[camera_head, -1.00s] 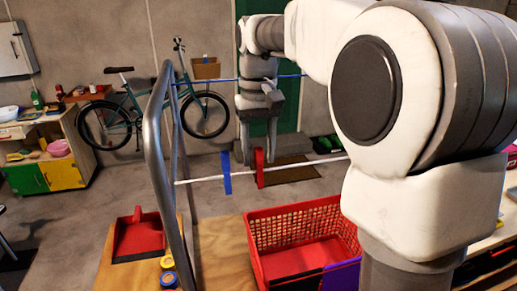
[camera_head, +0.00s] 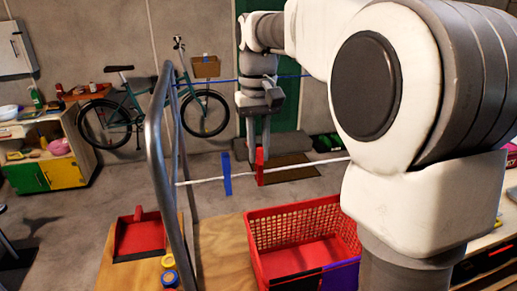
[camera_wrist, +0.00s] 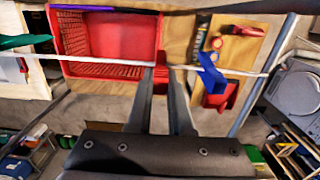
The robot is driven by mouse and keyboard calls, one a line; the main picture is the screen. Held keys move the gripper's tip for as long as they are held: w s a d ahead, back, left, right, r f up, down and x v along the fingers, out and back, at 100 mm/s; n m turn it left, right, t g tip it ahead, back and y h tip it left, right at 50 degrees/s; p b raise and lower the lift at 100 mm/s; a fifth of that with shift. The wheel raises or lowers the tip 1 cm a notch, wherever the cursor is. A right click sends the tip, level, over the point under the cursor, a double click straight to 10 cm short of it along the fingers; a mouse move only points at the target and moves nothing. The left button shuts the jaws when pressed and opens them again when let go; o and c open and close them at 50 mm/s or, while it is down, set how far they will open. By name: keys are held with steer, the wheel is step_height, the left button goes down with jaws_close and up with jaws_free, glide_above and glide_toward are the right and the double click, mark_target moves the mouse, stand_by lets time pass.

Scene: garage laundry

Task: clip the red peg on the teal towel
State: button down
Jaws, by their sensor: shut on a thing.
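The red peg (camera_head: 260,164) is upright at the white front line (camera_head: 205,181) of the rack. My gripper (camera_head: 258,148) comes down from above and is shut on it. In the wrist view the red peg (camera_wrist: 160,83) shows between my fingertips, partly hidden by them. I cannot tell whether it is clipped on the line. A teal-green piece (camera_wrist: 25,42) is at the line on the left of the wrist view, apart from my gripper; it may be the teal towel. The head view does not show it, with my arm covering that side.
A blue piece (camera_head: 227,174) hangs on the line close to the red peg. A red basket (camera_head: 300,215) and a red dustpan (camera_head: 140,238) stand on the wooden table below. The rack's metal frame (camera_head: 157,150) rises at left. A bicycle (camera_head: 140,120) stands behind.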

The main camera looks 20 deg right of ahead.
steer(key=shift+r+p, duration=1.95)
steer(key=shift+r, duration=0.4)
steer(key=shift+d, duration=0.1)
